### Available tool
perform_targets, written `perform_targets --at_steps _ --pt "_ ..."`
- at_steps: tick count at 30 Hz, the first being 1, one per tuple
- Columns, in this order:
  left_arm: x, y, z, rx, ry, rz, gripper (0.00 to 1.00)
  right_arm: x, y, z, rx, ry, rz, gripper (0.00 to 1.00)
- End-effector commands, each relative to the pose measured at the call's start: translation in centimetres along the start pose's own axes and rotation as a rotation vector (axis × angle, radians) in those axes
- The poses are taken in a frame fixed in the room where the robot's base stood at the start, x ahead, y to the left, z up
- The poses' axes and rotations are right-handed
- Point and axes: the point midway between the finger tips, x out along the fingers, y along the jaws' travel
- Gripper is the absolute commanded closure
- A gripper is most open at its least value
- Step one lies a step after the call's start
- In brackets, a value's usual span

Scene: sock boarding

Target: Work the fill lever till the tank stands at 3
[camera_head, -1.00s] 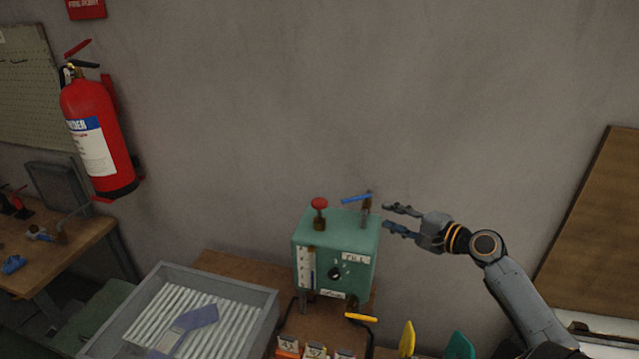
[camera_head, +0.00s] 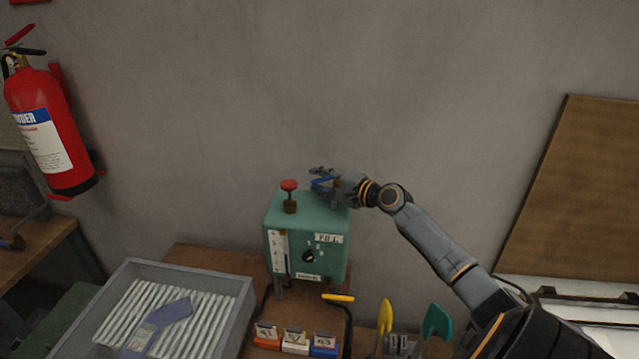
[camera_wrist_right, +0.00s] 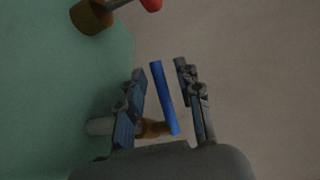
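The green tank box (camera_head: 335,262) stands on the bench against the wall, with a "FILL" label (camera_head: 329,239) and a dark round knob (camera_head: 308,256) on its front. A pale upright gauge (camera_head: 279,252) is on its front left; its reading is too small to tell. The blue fill lever (camera_wrist_right: 164,97) lies between the two fingers of my right gripper (camera_wrist_right: 160,90), with a gap to the finger on the right. That gripper, also in the head view (camera_head: 322,180), is open above the box top and partly hides the lever. My left gripper is not in view.
A red-capped post (camera_head: 289,186) rises from the box top, left of my right gripper. A grey tray (camera_head: 243,297) with white ribs stands at the left. Small labelled blocks (camera_head: 295,345), a yellow handle (camera_head: 338,297) and yellow (camera_head: 386,315) and teal (camera_head: 437,320) tools are in front.

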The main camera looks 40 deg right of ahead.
Motion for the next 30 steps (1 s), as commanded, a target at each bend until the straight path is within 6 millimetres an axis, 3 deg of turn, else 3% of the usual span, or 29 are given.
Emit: perform_targets --at_steps 10,15,30 --pt "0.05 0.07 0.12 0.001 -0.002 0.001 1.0 0.28 -0.07 0.0 -0.001 0.0 -0.001 0.67" --pt "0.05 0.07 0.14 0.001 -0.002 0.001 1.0 0.27 -0.06 0.01 0.0 0.0 -0.001 1.0" --pt "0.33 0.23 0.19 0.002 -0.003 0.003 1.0 1.05 -0.17 -0.58 0.004 0.013 -0.002 1.0"
